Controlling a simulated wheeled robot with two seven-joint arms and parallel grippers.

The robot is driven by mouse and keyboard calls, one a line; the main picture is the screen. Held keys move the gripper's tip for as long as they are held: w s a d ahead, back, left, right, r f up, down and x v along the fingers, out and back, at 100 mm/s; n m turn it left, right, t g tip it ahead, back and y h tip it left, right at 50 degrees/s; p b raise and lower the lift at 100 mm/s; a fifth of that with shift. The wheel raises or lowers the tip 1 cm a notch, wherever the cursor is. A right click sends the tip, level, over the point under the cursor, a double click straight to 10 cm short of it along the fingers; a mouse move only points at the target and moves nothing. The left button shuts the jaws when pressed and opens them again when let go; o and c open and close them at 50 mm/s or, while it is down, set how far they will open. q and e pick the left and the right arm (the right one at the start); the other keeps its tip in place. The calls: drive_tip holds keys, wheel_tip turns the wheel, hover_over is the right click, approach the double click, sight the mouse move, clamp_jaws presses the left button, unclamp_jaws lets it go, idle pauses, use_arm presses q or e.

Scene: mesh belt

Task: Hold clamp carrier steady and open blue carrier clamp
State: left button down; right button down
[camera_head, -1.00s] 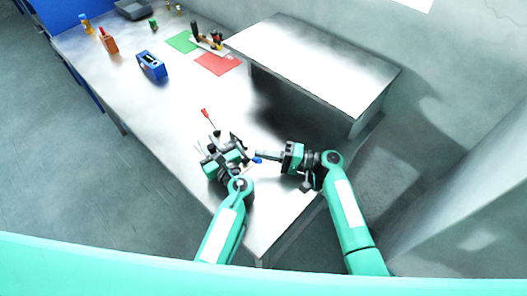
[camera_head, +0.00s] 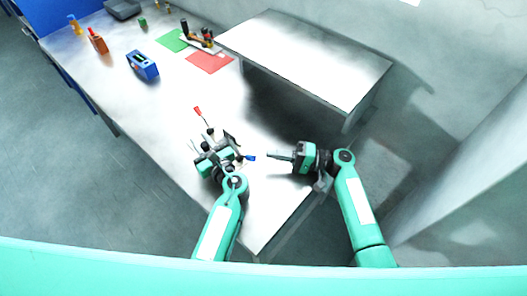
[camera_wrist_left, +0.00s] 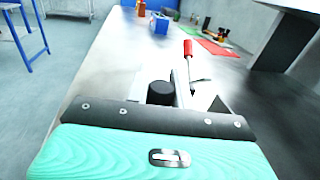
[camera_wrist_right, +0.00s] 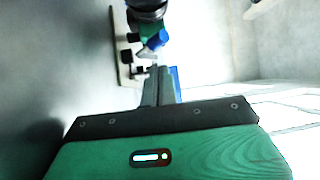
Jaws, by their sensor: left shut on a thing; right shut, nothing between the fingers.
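The clamp carrier (camera_head: 231,139), a pale plate with black parts, is held at the near part of the table by my left gripper (camera_head: 215,152). The plate also shows in the left wrist view (camera_wrist_left: 203,97). A red clamp handle (camera_head: 198,110) sticks up at its far side. The blue carrier clamp (camera_head: 250,158) points right, toward my right gripper (camera_head: 270,156). My right gripper is shut and empty, with a small gap from the blue handle. In the right wrist view the blue handle (camera_wrist_right: 157,40) lies beyond the fingertips. Whether the clamp is open is hard to tell.
A raised grey shelf (camera_head: 305,65) stands behind the right gripper. Green (camera_head: 174,40) and red mats (camera_head: 210,62), a blue box (camera_head: 143,65) and bottles (camera_head: 97,40) lie farther off. The table's middle is clear.

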drive_tip(key=shift+d, duration=1.2)
use_arm(q)
drive_tip(key=c, duration=1.1)
unclamp_jaws()
